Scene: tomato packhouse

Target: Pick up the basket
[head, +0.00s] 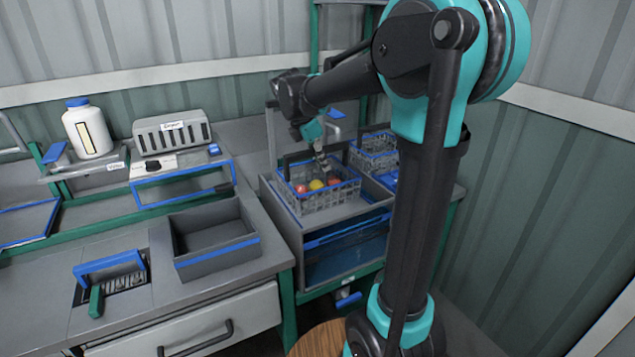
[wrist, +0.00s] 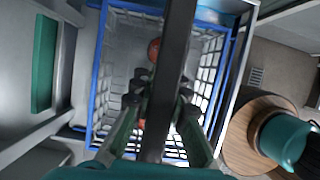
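The basket (head: 326,201) is a grey wire-mesh basket with a blue rim, standing on a grey stand in the middle of the head view. Red and yellow tomatoes lie inside it. In the wrist view the basket's blue rim (wrist: 97,75) surrounds my gripper from above. A dark bar, apparently its handle (wrist: 178,40), runs across the middle of that view. My gripper (head: 322,163) is low over the basket, and its fingers (wrist: 160,97) lie on either side of the bar. Whether they press on it cannot be told.
A second mesh basket (head: 378,152) stands just behind, to the right. An empty grey bin (head: 215,262) with a blue front edge is on the bench at left. A white bottle (head: 88,130) and a grey box (head: 172,135) stand further back. A round wooden top (head: 318,341) is in front.

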